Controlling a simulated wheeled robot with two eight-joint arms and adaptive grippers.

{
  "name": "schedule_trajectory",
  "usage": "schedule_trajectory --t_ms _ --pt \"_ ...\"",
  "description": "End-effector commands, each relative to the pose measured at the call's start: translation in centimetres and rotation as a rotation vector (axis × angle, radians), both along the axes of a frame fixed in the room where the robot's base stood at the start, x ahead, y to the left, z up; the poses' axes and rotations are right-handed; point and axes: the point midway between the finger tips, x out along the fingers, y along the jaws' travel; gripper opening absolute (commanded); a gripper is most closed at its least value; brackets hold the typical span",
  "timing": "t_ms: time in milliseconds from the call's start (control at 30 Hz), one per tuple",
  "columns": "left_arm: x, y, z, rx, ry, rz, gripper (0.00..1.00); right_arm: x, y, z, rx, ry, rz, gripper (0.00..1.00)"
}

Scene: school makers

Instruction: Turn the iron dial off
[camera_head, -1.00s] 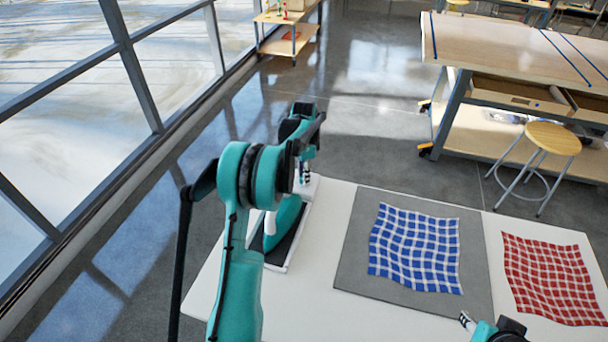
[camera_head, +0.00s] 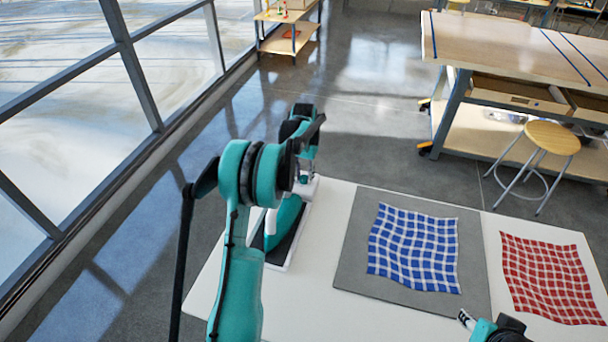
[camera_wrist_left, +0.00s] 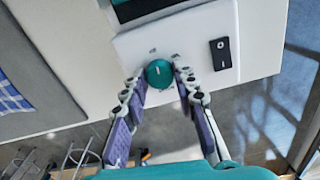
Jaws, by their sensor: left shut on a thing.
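The iron dial (camera_wrist_left: 158,73) is a round teal knob with a pale mark, on the white iron stand (camera_wrist_left: 185,38) in the left wrist view. My left gripper (camera_wrist_left: 160,75) is shut on the dial, with one fingertip on each side of it. In the head view, the teal iron (camera_head: 285,218) rests on its stand at the left end of the table.
The white table (camera_head: 315,312) carries a grey mat (camera_head: 350,250) with a blue checked cloth (camera_head: 413,247). A red checked cloth (camera_head: 548,278) lies to the right. A small black panel (camera_wrist_left: 220,53) sits beside the dial. A stool (camera_head: 552,138) stands beyond the table.

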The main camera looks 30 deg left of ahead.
Motion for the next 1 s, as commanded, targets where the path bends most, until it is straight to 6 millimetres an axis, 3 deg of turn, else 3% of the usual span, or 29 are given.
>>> schedule_trajectory --t_ms 300,800,833,900,1000 --pt "-0.01 -0.01 -0.03 0.000 0.000 0.102 0.00 0.00 0.00 0.09 0.000 0.000 0.000 0.40" --pt "-0.01 -0.01 -0.04 0.000 0.000 0.118 0.00 0.00 0.00 0.09 0.000 0.000 0.000 0.40" --pt "-0.01 -0.01 -0.04 0.000 0.000 0.118 0.36 0.00 0.00 0.09 0.000 0.000 0.000 0.40" --pt "-0.01 -0.01 -0.04 0.000 0.000 0.118 0.49 0.00 0.00 0.09 0.000 0.000 0.000 0.40" --pt "-0.01 -0.01 -0.03 0.000 0.000 0.117 0.49 0.00 0.00 0.09 0.000 0.000 0.000 0.40"
